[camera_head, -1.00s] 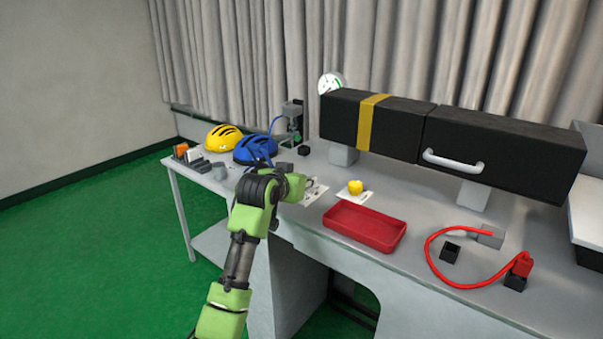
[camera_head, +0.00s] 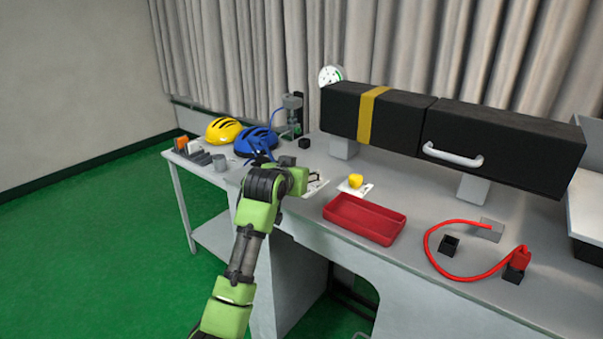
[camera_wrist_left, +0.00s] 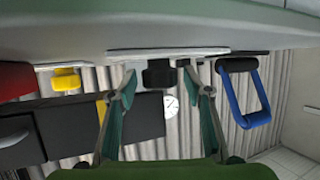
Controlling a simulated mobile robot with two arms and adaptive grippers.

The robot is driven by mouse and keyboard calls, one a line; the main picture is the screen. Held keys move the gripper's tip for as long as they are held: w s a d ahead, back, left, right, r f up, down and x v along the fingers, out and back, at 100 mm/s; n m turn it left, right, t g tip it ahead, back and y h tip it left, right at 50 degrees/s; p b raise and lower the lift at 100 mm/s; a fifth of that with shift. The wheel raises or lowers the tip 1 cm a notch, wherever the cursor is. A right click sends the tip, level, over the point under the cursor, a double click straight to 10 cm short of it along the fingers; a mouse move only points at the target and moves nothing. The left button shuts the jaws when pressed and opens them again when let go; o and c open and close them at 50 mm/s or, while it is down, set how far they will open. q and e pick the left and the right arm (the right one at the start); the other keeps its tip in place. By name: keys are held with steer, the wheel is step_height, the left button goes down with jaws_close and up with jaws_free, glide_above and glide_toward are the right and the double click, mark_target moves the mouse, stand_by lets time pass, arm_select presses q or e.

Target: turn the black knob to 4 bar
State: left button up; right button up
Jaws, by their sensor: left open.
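The black knob (camera_wrist_left: 158,74) shows in the left wrist view against a pale plate (camera_wrist_left: 168,52), between the fingers of my left gripper (camera_wrist_left: 156,80). The gripper is open, with one finger on each side of the knob; I cannot tell whether they touch it. In the head view my left gripper (camera_head: 312,181) is low over the bench at the white plate, and my wrist hides the knob. A round white gauge (camera_head: 331,75) stands behind the bench at the black cases; it also shows in the wrist view (camera_wrist_left: 170,105), too small to read. My right gripper is out of view.
A yellow knob (camera_head: 356,181) on a white card is just right of my gripper. A red tray (camera_head: 365,222) lies in front of it. Blue (camera_head: 257,140) and yellow (camera_head: 223,129) helmets stand at the left. Black cases (camera_head: 500,146) and a red hose (camera_head: 428,246) are at the right.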

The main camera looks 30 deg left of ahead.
arm_select(q)
steer(key=v, duration=1)
steer(key=shift+s+d+r, duration=0.1)
steer(key=shift+s+d, duration=0.05)
steer(key=shift+s, duration=0.05)
steer(key=shift+v, duration=0.75)
